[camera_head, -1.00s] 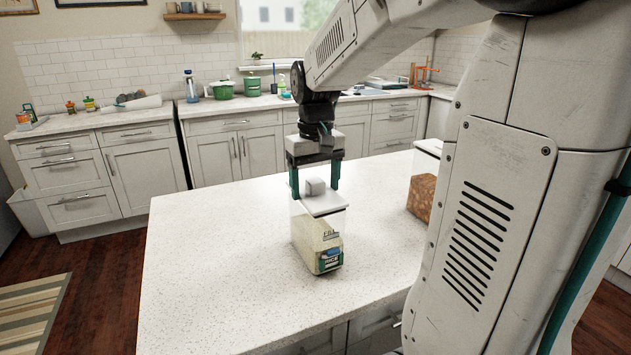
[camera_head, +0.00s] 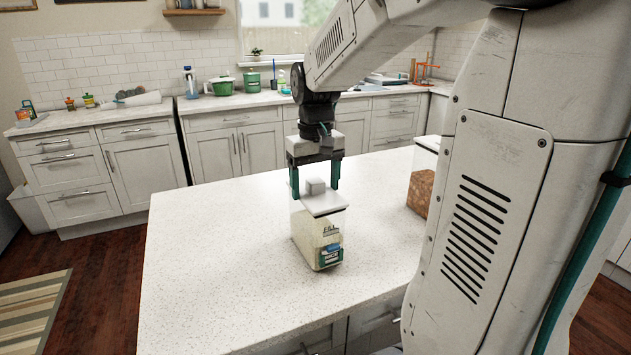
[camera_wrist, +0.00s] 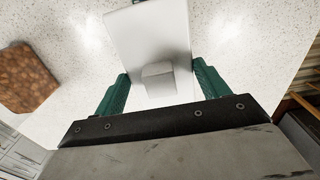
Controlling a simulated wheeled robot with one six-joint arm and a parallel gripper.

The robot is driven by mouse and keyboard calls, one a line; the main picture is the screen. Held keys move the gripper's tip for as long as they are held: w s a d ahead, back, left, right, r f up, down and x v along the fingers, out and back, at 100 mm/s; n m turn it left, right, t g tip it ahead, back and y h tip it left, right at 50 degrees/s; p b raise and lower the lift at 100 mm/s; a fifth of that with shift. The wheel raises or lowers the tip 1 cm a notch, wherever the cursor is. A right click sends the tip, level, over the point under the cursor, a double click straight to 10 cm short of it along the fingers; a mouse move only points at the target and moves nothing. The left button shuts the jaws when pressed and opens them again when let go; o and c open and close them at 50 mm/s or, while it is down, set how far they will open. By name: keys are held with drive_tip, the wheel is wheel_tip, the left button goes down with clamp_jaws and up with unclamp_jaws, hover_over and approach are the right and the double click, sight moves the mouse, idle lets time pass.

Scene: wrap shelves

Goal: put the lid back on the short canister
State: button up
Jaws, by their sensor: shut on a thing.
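A clear canister (camera_head: 317,243) with pale contents and a green-and-blue label stands upright on the island counter. The lid hides the canister there.
A second clear canister with brown contents (camera_head: 421,192) stands to the right, partly hidden by my arm. The speckled white counter (camera_head: 220,260) is bare to the left and in front. Kitchen cabinets and a back counter with pots are behind.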

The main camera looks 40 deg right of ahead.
drive_tip(key=o, duration=1.1)
drive_tip(key=shift+r, duration=3.5)
